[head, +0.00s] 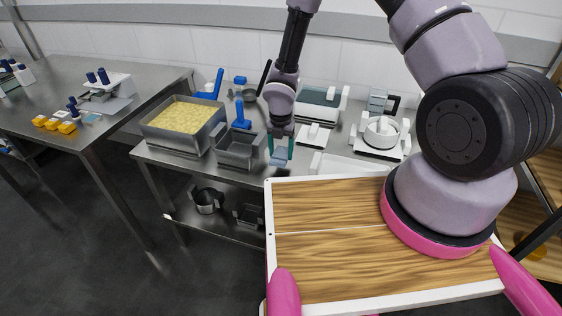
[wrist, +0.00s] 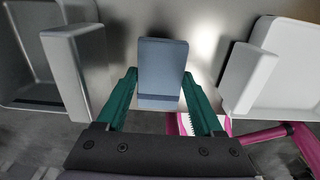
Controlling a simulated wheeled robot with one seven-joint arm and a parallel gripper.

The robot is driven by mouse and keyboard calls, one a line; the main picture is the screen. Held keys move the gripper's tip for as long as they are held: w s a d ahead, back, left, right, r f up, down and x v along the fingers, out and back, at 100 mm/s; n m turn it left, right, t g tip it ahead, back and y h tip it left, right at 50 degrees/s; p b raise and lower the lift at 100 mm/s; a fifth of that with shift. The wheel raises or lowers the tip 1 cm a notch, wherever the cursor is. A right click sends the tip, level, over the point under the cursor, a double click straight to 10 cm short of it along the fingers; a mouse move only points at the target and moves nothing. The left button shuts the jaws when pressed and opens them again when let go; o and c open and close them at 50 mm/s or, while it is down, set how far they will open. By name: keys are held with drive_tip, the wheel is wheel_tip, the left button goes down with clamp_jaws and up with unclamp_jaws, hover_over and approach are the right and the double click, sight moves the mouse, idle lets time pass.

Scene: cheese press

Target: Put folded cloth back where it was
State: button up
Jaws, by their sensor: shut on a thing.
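The folded cloth (wrist: 162,62) is a small blue-grey block. It shows in the wrist view between the teal fingers of my gripper (wrist: 160,80). In the head view my gripper (head: 280,146) points down at the front edge of the steel table, and the cloth (head: 279,154) shows at its fingertips. The gripper is shut on the cloth. Bare steel tabletop shows beyond the cloth in the wrist view. I cannot tell whether the cloth touches the table.
A steel pan (head: 238,150) stands left of the gripper, beside a larger tray of yellow curds (head: 152,132). A white tray (head: 340,166) lies close on the right. A white press-like device (head: 381,133) stands farther right. Pots sit on the lower shelf.

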sight(281, 153)
drive_tip(key=shift+f, duration=2.1)
drive_tip(key=o, duration=1.5)
drive_tip(key=shift+f, duration=0.15)
